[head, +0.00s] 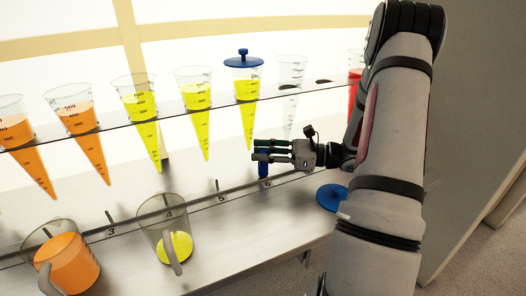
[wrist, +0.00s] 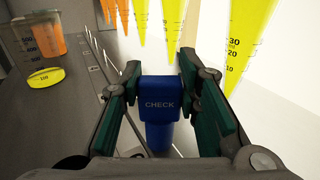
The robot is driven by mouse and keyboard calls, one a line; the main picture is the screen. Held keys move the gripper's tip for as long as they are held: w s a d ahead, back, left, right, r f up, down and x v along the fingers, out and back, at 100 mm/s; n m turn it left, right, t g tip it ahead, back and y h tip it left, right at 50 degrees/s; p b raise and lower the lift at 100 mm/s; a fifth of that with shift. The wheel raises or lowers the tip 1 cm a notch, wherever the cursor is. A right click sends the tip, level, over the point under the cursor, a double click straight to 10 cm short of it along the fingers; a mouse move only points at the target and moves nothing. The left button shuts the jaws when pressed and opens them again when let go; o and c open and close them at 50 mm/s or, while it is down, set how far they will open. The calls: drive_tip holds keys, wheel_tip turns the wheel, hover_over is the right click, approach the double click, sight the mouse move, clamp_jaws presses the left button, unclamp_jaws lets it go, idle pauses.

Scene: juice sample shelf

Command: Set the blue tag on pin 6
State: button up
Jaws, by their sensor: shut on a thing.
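The blue tag (wrist: 160,103), with "CHECK" printed on it, sits between the green-padded fingers of my gripper (wrist: 155,70) in the wrist view. My gripper is shut on it. In the head view, my gripper (head: 258,150) reaches left over the bench, and the blue tag (head: 263,168) shows just below its fingers, near the rail. Short dark pins stand along the rail; the pin near the number 5 (head: 217,184) is bare and left of the tag.
A clear shelf (head: 150,121) holds several measuring cones of orange, yellow and red liquid above the bench. One yellow cone has a blue lid (head: 243,60). Another blue lid (head: 332,197) lies right on the bench. Orange (head: 68,262) and yellow (head: 176,246) jugs stand front left.

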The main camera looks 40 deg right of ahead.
drive_tip(key=o, duration=1.1)
wheel_tip(320, 180, up, 10)
